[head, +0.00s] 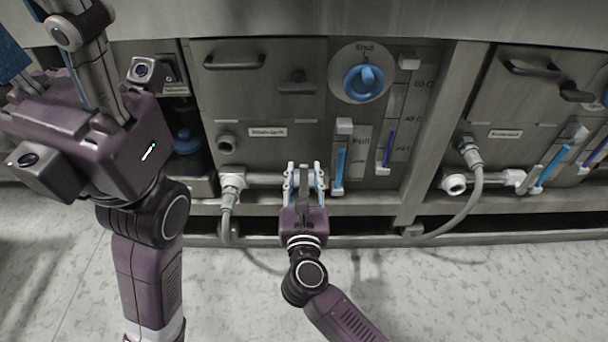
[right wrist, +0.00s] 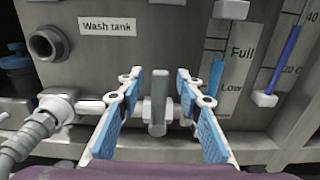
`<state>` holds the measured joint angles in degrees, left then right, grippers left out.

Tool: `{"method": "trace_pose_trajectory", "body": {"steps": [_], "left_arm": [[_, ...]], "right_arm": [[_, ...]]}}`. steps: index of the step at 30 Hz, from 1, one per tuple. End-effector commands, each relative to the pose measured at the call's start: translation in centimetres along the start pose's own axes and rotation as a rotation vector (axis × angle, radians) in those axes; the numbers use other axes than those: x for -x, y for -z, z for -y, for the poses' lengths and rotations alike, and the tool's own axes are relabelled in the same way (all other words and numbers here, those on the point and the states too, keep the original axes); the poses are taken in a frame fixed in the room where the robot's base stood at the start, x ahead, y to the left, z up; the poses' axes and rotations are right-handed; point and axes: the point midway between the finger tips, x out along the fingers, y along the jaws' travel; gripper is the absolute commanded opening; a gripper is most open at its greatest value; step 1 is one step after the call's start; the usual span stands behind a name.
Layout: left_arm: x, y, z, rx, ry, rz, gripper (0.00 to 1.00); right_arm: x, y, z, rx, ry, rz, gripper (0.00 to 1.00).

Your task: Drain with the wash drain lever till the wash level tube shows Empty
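The wash drain lever (right wrist: 157,112) is a grey upright handle on a horizontal pipe below the "Wash tank" label (right wrist: 107,27). My right gripper (head: 305,168) is at it, with one finger on each side of the lever (head: 304,182). In the right wrist view the fingers (right wrist: 159,76) are apart, with gaps beside the lever. The wash level tube (head: 340,168) is right of the gripper; its blue column also shows in the right wrist view (right wrist: 215,78), beside the marks Full and Low. My left gripper (head: 85,35) is raised at upper left, its fingertips unclear.
A white-ended pipe with a hose (head: 230,185) is left of the lever. A blue dial (head: 363,82) and a thermometer (head: 387,150) are on the panel. A neighbouring tank with its own pipe (head: 490,180) is at right. The floor in front is clear.

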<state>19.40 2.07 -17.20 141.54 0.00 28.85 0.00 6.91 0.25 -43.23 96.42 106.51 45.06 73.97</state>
Motion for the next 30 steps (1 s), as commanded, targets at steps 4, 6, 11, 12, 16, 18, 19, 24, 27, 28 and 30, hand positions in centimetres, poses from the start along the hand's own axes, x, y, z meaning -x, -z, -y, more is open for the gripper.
{"method": "trace_pose_trajectory", "body": {"steps": [4,6,11,12,16,18,19,24,27,28,30], "left_arm": [[-0.05,0.04,0.01,0.0,0.001,-0.001,0.49],[-0.05,0.05,0.01,0.0,0.001,-0.001,0.49],[0.01,0.02,0.02,0.001,0.001,-0.002,0.49],[0.04,-0.02,0.02,0.001,0.002,-0.001,0.49],[0.16,-0.25,0.03,0.001,0.002,0.004,0.49],[0.22,-0.38,0.03,0.001,0.003,0.007,0.49],[0.24,-0.41,0.03,0.001,0.003,0.007,0.49],[0.22,-0.44,0.04,0.001,0.003,0.008,0.49],[0.01,-0.43,0.07,0.001,0.003,0.006,0.49],[-0.09,-0.4,0.09,0.001,0.004,0.005,0.49],[-0.36,-0.33,0.16,0.002,0.005,0.001,0.49]], "right_arm": [[-0.01,-0.03,0.0,0.0,0.0,0.0,0.33],[0.0,-0.03,0.0,0.0,0.0,0.0,0.3],[0.01,-0.03,0.0,0.0,0.0,0.0,0.12],[0.01,-0.02,0.0,0.0,0.0,0.0,0.08],[0.02,-0.02,0.0,0.0,0.0,0.0,0.0],[0.02,-0.02,0.0,0.0,0.0,0.0,0.0],[0.02,-0.02,0.0,0.0,0.0,0.0,0.0],[0.03,-0.02,0.01,0.001,0.0,0.0,0.0],[0.04,-0.08,0.13,0.009,0.0,0.0,0.0],[0.05,-0.1,0.21,0.015,0.0,-0.001,0.0],[0.06,-0.15,0.49,0.032,0.0,-0.002,0.0]]}}
